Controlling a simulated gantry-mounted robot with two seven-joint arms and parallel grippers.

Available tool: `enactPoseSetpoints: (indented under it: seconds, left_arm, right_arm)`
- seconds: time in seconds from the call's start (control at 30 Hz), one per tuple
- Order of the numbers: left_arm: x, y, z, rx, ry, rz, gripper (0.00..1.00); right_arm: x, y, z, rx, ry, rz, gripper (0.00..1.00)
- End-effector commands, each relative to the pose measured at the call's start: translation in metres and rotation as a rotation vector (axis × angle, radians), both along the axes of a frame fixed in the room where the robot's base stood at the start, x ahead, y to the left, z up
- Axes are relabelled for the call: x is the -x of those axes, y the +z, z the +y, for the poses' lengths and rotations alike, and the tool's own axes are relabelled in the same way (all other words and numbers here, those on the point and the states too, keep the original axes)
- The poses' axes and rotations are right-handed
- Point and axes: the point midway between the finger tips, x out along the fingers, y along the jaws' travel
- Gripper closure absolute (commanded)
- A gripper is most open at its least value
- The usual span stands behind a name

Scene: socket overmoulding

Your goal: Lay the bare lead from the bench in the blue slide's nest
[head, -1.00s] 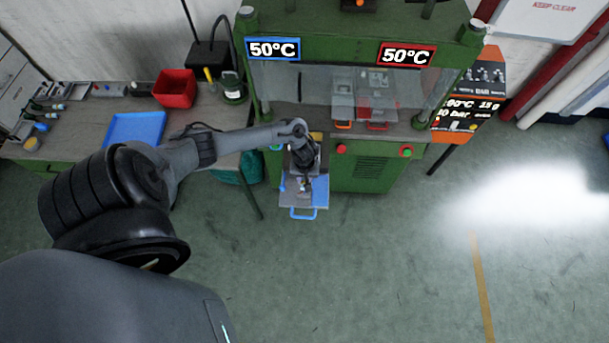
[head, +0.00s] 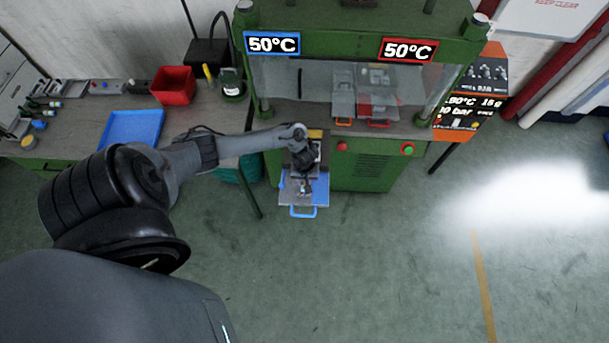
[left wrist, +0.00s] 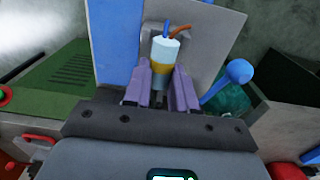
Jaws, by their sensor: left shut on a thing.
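My left gripper (head: 303,183) is over the blue slide (head: 318,190), which is pulled out from the press and has a blue handle at its front. In the left wrist view, the purple fingers of my left gripper (left wrist: 160,85) are shut on the bare lead (left wrist: 165,48). The lead has a pale body, a yellow band, and a blue and an orange wire at its end. The slide's grey and blue plate (left wrist: 118,40) lies behind it. The nest is largely hidden by the lead and fingers, and I cannot tell whether the lead touches it. My right gripper is not in view.
The green press (head: 370,170) stands right behind the slide, with a clear guard and two other slides inside. A bench (head: 75,125) on the left holds a blue tray (head: 133,128) and a red bin (head: 174,87). The floor in front is clear.

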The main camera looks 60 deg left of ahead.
Motion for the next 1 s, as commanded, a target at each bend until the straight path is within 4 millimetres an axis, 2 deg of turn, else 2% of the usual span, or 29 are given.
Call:
enactPoseSetpoints:
  seconds: [0.3,0.33,0.5,0.83,1.0]
  left_arm:
    - [0.0,0.0,0.0,0.0,0.0,0.0,1.0]
    - [0.0,0.0,0.0,0.0,0.0,0.0,0.71]
    - [0.0,0.0,0.0,0.0,0.0,0.0,0.45]
    - [0.0,0.002,0.0,0.0,0.0,0.0,0.44]
    - [0.0,0.016,0.0,0.002,0.0,-0.001,0.44]
  right_arm:
    - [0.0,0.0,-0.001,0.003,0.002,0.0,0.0]
    - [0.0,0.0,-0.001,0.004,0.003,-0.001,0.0]
    - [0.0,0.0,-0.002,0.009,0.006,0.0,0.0]
    - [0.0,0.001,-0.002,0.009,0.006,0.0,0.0]
    - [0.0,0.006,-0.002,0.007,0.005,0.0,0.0]
